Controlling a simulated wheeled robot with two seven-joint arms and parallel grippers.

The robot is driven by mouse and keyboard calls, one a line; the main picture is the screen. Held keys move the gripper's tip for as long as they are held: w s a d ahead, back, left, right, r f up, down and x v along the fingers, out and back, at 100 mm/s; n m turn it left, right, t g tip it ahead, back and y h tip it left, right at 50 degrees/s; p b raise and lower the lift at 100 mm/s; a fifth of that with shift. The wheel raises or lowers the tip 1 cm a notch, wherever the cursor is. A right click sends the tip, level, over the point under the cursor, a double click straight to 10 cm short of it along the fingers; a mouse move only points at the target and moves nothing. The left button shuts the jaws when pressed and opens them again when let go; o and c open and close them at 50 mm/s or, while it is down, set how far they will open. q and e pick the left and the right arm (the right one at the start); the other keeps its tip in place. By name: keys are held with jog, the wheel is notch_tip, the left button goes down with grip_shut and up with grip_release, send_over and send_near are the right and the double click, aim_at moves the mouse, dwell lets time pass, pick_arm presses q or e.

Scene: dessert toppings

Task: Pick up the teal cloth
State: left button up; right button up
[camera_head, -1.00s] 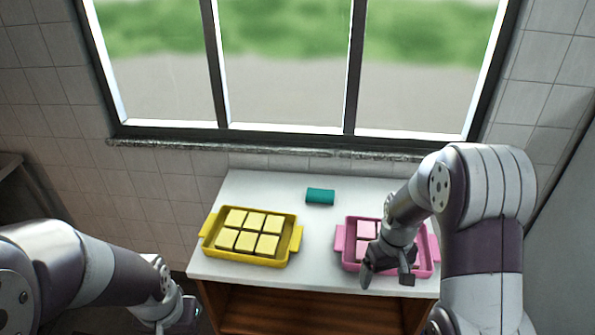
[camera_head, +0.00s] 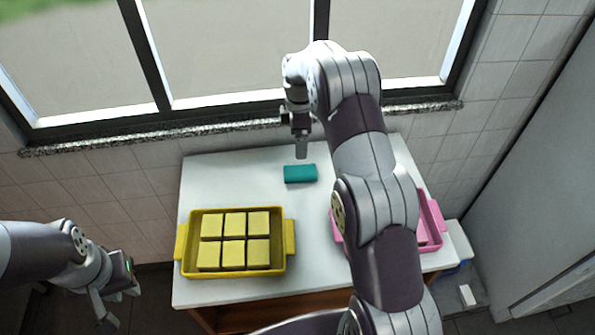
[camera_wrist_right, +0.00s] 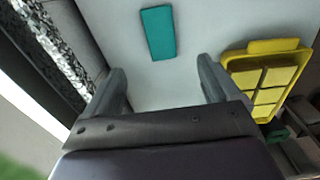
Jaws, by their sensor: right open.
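The teal cloth (camera_head: 300,173) is a small folded block lying flat on the white table near its back edge. My right gripper (camera_head: 302,152) reaches in above and just behind it, pointing down, apart from the cloth. In the right wrist view the cloth (camera_wrist_right: 157,33) lies beyond the open fingertips (camera_wrist_right: 164,80), with nothing between the fingers. My left gripper (camera_head: 117,303) hangs left of the table, its fingers apart and empty.
A yellow tray (camera_head: 290,240) with several yellow blocks stands at the front left of the white table (camera_head: 215,175). A pink tray (camera_head: 436,215) at the right is mostly hidden by my right arm. The window sill (camera_head: 150,136) runs close behind the table.

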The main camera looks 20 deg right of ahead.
jog(key=b, duration=0.5)
send_over(298, 170)
jog(key=f, duration=0.6)
jog(key=shift+w+f, duration=0.2)
jog(key=shift+f, duration=0.1)
jog(key=f, duration=0.2)
jog(key=f+p, duration=0.2)
jog(key=f, duration=0.1)
jog(key=shift+s+f, duration=0.35)
jog(key=shift+w+f, duration=0.15)
jog(key=shift+f, duration=0.1)
jog(key=c, duration=1.1)
